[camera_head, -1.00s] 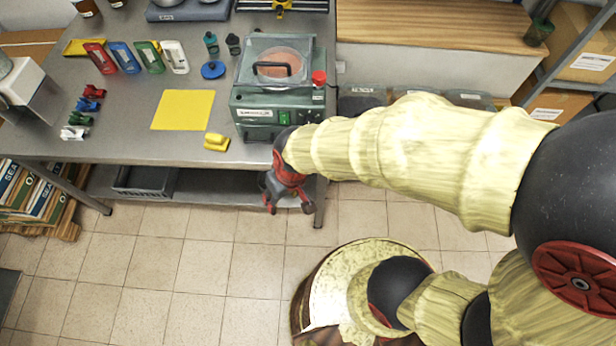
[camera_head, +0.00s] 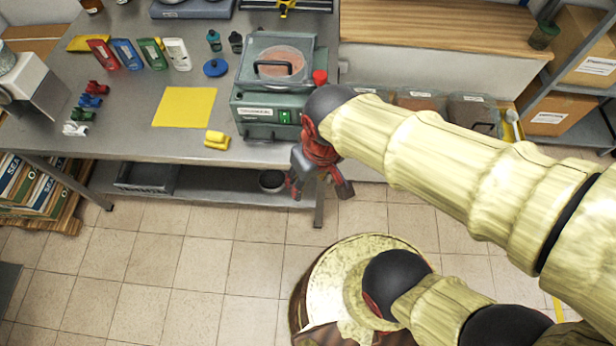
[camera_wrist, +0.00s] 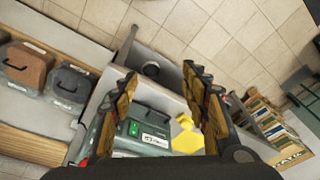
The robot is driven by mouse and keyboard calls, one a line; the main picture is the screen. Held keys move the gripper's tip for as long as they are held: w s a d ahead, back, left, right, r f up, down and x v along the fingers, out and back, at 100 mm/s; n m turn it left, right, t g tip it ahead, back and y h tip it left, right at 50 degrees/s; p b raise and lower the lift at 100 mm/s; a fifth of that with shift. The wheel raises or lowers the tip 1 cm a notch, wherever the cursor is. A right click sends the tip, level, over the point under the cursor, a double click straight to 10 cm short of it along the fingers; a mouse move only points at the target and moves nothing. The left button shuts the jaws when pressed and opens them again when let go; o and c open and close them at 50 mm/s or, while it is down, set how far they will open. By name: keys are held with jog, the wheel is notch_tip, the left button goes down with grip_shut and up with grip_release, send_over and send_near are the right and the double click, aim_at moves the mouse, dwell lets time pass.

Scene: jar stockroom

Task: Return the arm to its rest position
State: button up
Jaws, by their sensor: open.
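My gripper (camera_head: 320,190) is in front of the right end of the workbench's front edge in the head view, with its red and dark fingers pointing down. In the wrist view my gripper (camera_wrist: 158,95) shows two fingers spread apart with nothing between them. My arm reaches in from the right of the head view. The green machine with a clear lid (camera_head: 270,88) stands on the bench just behind and left of the gripper. It also shows below the fingers in the wrist view (camera_wrist: 140,133).
The grey workbench (camera_head: 130,130) holds a yellow sheet (camera_head: 185,107), a yellow clip (camera_head: 216,140), several coloured clips and bottles. Lidded bins (camera_head: 420,98) stand right of it under a wooden counter (camera_head: 440,30). Shelves with boxes (camera_head: 585,60) are far right.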

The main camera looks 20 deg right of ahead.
jog(key=d+r+m+t, duration=0.2)
jog(key=d+r, duration=0.5)
jog(key=r, duration=0.4)
jog(key=shift+w+d+r+m+t+h, duration=0.3)
jog(key=shift+t+h, duration=0.1)
jog(key=shift+t, duration=0.5)
jog(key=shift+c, duration=0.2)
dwell(0.6)
